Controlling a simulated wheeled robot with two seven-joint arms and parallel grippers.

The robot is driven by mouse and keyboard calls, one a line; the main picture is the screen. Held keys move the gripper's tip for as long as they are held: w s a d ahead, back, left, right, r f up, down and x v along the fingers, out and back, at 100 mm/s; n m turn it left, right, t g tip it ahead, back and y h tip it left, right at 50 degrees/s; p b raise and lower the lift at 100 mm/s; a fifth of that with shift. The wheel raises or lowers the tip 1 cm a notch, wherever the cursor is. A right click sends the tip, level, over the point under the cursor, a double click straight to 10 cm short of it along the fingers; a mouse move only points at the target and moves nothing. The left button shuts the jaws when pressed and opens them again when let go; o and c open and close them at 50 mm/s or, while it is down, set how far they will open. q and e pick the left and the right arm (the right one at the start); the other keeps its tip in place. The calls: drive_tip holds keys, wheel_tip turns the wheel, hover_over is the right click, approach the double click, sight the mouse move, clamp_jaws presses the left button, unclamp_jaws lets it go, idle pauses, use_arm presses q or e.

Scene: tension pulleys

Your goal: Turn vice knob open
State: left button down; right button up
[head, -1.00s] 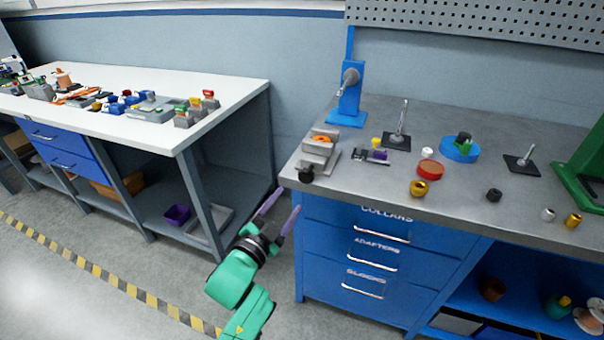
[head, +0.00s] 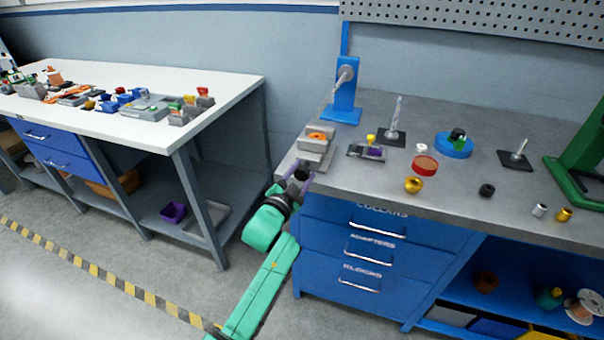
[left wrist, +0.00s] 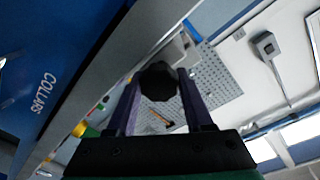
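The grey vice (head: 313,158) stands at the left front corner of the grey bench, with an orange ring-shaped part (head: 317,135) in it. Its dark knob (head: 300,175) faces the front edge and is partly hidden by my left gripper (head: 300,180). In the left wrist view the black lobed knob (left wrist: 158,81) sits between the two purple fingers of my left gripper (left wrist: 159,84). The fingers are apart on either side of the knob, with narrow gaps showing. My right gripper is not in view.
A blue press-like stand (head: 346,92) is behind the vice. To the right are a small tray with purple and yellow parts (head: 367,150), a post on a black base (head: 395,125) and a gold collar (head: 413,185). Blue drawers (head: 370,245) are below the bench edge.

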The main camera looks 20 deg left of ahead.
use_arm(q)
drive_tip(key=shift+n, duration=0.3)
drive_tip(key=shift+n, duration=0.6)
drive_tip(key=n+p, duration=0.2)
drive_tip(key=n, duration=0.3)
drive_tip(key=shift+t, duration=0.3)
drive_tip(key=n+p, duration=0.1)
drive_tip(key=n, duration=0.3)
drive_tip(key=shift+n+y, duration=0.3)
drive_tip(key=shift+f+n+p, duration=0.1)
drive_tip(key=shift+n+p, duration=0.45)
drive_tip(key=shift+n, duration=0.65)
drive_tip(key=c, duration=0.6)
unclamp_jaws()
